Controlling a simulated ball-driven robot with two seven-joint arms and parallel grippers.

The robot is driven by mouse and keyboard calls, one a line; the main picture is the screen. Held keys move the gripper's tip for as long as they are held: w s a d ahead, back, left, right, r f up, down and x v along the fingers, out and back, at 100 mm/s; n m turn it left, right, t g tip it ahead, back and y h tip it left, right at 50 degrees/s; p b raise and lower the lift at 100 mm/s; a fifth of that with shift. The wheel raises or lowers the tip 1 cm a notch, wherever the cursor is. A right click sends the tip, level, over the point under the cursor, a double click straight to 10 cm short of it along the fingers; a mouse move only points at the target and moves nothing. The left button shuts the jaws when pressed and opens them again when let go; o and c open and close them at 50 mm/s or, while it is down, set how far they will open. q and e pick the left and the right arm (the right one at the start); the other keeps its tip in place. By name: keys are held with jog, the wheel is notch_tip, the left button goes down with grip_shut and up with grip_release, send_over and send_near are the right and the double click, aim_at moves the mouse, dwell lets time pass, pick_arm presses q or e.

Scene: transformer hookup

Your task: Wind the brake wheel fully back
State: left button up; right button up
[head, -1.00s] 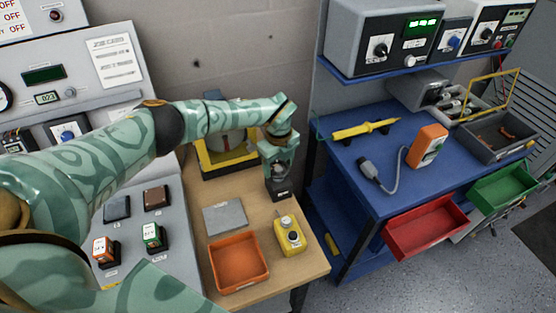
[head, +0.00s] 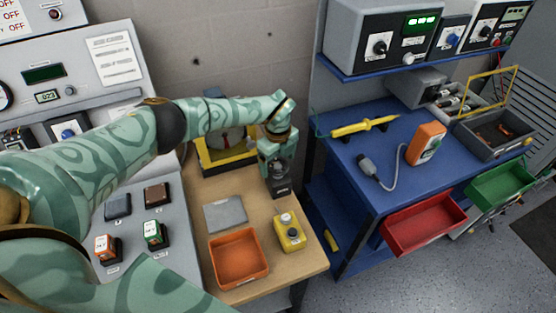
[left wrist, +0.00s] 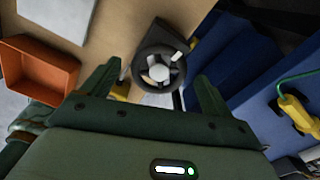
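The brake wheel (left wrist: 158,70) is a dark spoked handwheel with a pale hub, on a dark block. In the left wrist view it lies just beyond and between my fingertips. In the head view the wheel (head: 280,171) shows partly under my left gripper (head: 278,158), on its dark base (head: 281,190) at the wooden bench's right side. My left gripper also shows in the left wrist view (left wrist: 158,75), with its two fingers spread and nothing held between them. Contact with the wheel rim is not visible. My right gripper is out of view.
On the wooden bench (head: 190,204) are a grey plate (head: 226,214), an orange tray (head: 239,258) and a yellow button box (head: 290,234). A yellow-framed unit (head: 214,160) stands behind my left arm. A blue workbench (head: 352,160) stands to the right, across a gap.

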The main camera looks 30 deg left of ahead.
aim_at(278, 165)
pick_arm(q)
notch_tip(278, 165, up, 16)
jog(key=p, duration=0.2)
jog(key=shift+r, duration=0.15)
jog(key=shift+s, duration=0.1)
dwell(0.4)
